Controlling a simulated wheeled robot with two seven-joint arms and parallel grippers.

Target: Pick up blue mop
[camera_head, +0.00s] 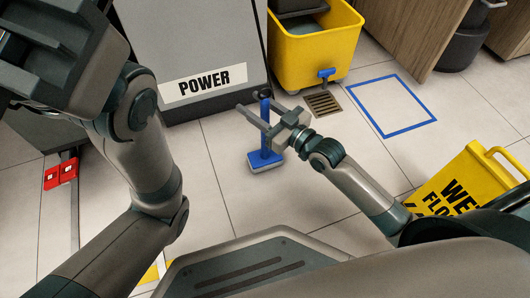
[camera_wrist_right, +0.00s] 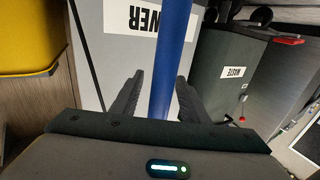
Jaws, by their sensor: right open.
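The blue mop (camera_head: 265,160) stands upright on the tiled floor in the head view, its flat blue head on the floor. Its blue handle rises in front of the grey POWER cabinet. My right gripper (camera_head: 254,103) is at the upper part of the handle. In the right wrist view the blue handle (camera_wrist_right: 172,60) passes between the fingers of my right gripper (camera_wrist_right: 160,76), with gaps showing beside it. The gripper is open. My left arm fills the upper left of the head view; its fingers cannot be made out there.
The grey POWER cabinet (camera_head: 190,45) stands behind the mop. A yellow bucket (camera_head: 318,45) is beside it, near a floor drain (camera_head: 324,103). A yellow wet-floor sign (camera_head: 465,180) is at the right. Floor inside the blue taped square (camera_head: 391,105) is clear.

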